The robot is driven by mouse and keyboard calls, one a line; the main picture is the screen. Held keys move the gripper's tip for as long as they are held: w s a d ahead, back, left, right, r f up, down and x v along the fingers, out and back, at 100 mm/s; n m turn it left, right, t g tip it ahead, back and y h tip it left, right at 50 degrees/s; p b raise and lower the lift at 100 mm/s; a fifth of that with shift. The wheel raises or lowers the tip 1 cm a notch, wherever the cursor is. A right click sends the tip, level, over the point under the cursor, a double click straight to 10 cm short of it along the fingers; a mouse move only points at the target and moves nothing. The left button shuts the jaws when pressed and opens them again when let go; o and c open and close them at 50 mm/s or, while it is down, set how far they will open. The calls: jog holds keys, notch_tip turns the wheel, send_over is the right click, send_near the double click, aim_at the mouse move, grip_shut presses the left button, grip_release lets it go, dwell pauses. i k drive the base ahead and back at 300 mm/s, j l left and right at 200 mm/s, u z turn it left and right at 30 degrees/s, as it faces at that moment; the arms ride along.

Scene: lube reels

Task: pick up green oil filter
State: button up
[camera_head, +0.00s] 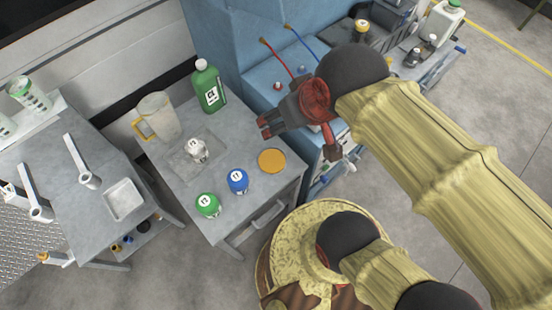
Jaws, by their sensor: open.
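The green oil filter (208,205) stands upright on the grey table (228,219), near its front edge, with a white label on its top. A blue oil filter (237,181) stands just right of it, apart from it. My gripper (264,128) is open and empty, up and to the right of the green filter, over the table's back right side. My arm reaches in from the right and does not cover the filter.
A white filter (196,150) sits in a shallow clear tray (190,170). A green bottle (207,87), a clear jug (158,115) and an orange disc (272,161) share the table. A blue cabinet (240,40) stands behind. A second table (75,208) is at left.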

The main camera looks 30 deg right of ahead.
aim_at(207, 205)
jog(key=u, duration=1.25)
jog(key=j+z, duration=0.15)
jog(key=k+j, duration=0.05)
